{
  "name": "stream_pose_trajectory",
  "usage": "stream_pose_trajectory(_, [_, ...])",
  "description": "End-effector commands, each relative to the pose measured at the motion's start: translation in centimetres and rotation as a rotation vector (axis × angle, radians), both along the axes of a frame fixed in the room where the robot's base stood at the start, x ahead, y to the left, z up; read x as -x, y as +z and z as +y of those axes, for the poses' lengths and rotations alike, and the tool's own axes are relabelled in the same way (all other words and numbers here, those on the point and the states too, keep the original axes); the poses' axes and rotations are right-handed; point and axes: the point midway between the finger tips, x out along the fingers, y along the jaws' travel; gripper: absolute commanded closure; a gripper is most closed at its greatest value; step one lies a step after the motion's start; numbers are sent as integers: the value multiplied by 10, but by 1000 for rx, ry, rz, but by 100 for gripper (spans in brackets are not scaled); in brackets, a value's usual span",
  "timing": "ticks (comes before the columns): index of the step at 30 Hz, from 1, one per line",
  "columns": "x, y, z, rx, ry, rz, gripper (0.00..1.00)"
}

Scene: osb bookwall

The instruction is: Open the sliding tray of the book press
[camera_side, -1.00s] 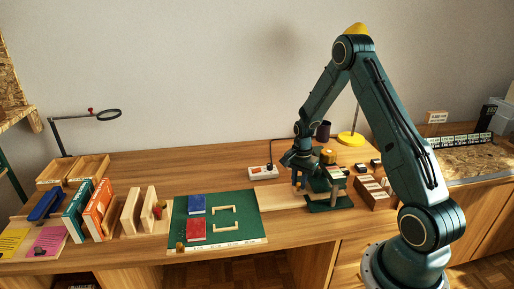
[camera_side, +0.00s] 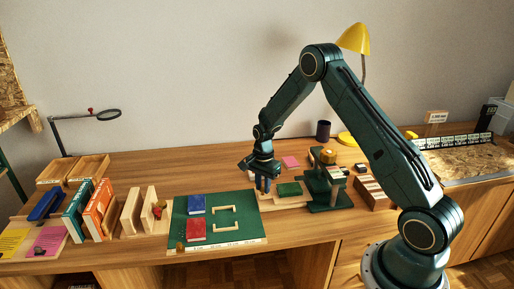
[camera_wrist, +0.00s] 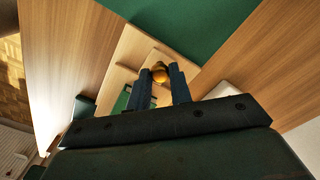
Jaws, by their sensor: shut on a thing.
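The book press (camera_side: 318,207) is a dark green stand with a brass-coloured knob on top, right of centre on the desk. Its pale wooden tray (camera_side: 299,204) sticks out to the left, with a green book (camera_side: 290,189) lying on it. My gripper (camera_side: 263,188) is at the tray's left end, clear of the press. In the wrist view my two fingers (camera_wrist: 161,84) are shut on a round brass-coloured knob (camera_wrist: 159,71) at the tray's end. The green book shows partly in the wrist view (camera_wrist: 121,102). My fingers hide part of the tray.
A green mat (camera_side: 240,238) with a blue book (camera_side: 196,203) and a red book (camera_side: 195,228) lies just left of the tray. A pink pad (camera_side: 291,162) lies behind the tray. Wooden blocks (camera_side: 372,192) stand right of the press.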

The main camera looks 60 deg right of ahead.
Motion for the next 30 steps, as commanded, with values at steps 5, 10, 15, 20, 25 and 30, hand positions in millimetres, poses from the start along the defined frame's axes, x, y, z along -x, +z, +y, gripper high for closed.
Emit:
stream_pose_trajectory(5, [-7,1,5,2,-1,-4,100])
stream_pose_trajectory(10, [-6,1,5,2,-1,-4,100])
stream_pose_trajectory(15, [-6,1,5,2,-1,-3,57])
stream_pose_trajectory(20, [-5,0,5,1,-1,-2,57])
stream_pose_trajectory(25, [-5,1,5,1,-1,-1,57])
stream_pose_trajectory(30, [-5,8,5,1,-1,-2,57])
